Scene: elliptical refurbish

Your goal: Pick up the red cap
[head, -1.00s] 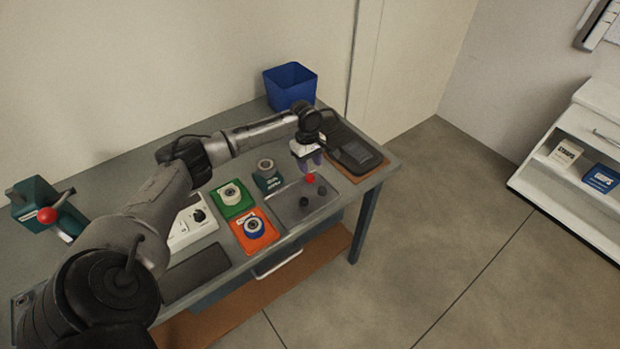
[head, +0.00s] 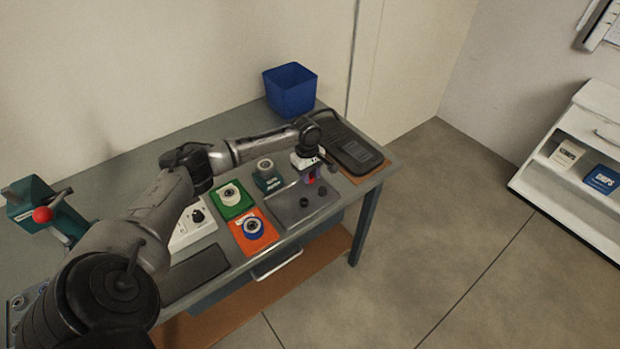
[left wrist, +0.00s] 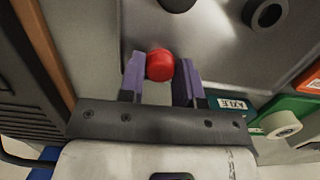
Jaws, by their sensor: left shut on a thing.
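The red cap (left wrist: 160,65) sits between the two purple fingers of my left gripper (left wrist: 161,72) in the left wrist view, with a finger on either side. In the head view the left gripper (head: 311,178) is low over the grey tray (head: 292,218) and shut on the red cap (head: 311,181), which is partly hidden by the fingers. I cannot tell whether the cap still touches the tray. My right gripper is not in view.
Dark round pieces (head: 304,202) stand on the tray close by. A green plate (head: 232,201) and an orange plate (head: 253,231) with rolls lie to the left. A black device (head: 356,150) is at the right, and a blue bin (head: 290,90) stands behind.

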